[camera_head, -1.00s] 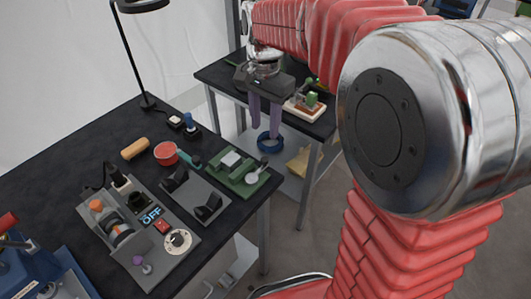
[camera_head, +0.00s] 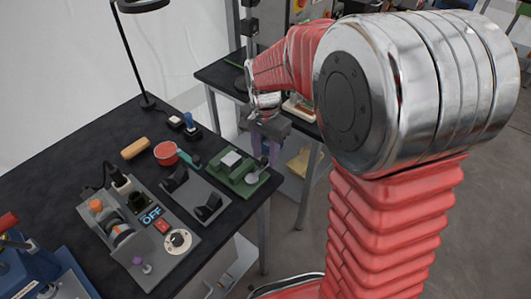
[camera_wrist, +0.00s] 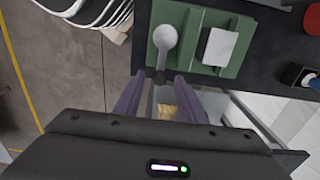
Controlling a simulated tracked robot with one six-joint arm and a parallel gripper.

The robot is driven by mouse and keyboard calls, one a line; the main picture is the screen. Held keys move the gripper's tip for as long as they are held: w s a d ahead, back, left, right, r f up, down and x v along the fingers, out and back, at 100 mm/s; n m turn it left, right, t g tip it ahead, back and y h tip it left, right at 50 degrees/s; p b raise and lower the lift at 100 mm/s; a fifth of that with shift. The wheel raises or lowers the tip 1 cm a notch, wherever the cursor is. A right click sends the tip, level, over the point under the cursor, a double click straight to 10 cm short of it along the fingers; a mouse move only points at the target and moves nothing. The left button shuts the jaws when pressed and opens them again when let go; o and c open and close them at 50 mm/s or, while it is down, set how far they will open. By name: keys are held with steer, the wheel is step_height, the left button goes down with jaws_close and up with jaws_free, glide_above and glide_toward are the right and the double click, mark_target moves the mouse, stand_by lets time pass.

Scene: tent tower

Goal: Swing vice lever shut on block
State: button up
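The green vice (camera_head: 262,186) stands at the right end of the black table. A pale grey block (camera_head: 230,158) sits in it. The vice lever (camera_head: 253,178) has a round light grey end. In the wrist view the lever (camera_wrist: 164,48) lies left of the block (camera_wrist: 220,47), with a clear gap between them. My gripper (camera_head: 268,152) hangs just past the table edge, behind and right of the vice. In the wrist view its two purple fingers (camera_wrist: 158,88) are apart and empty, below the lever's dark near end. I cannot tell whether they touch it.
Left of the vice are a grey fixture with black brackets (camera_head: 190,190), a red round tin (camera_head: 166,152) and a switch panel (camera_head: 180,260). A lamp (camera_head: 130,60) stands at the back. A second black table (camera_head: 215,75) is behind, with a floor gap between.

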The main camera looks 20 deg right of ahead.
jaws_close()
stand_by(0.4)
